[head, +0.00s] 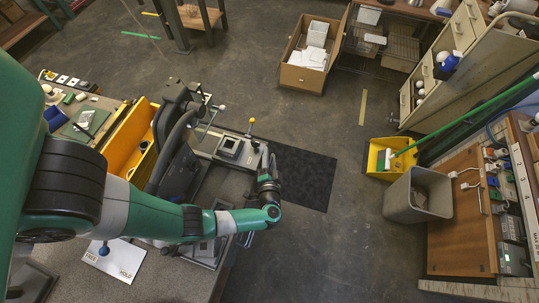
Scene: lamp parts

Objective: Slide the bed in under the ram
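A dark press with its ram head (176,125) stands on the bench at the left of the middle. A grey sliding bed (254,160) sticks out from the press to the right and carries a small square block or fixture (229,146). An upright pin with a yellow knob (251,121) stands at the bed's far right corner. My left arm reaches across the near side of the bench, and its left gripper (265,165) is at the bed's right end. I cannot tell whether it touches the bed, and its fingers are too small to read. My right gripper is out of view.
A yellow bin (130,140) stands left of the press. A FREE/HOLD card (114,260) lies on the near bench. A dark mat (306,178) lies on the floor beyond the bed's right end.

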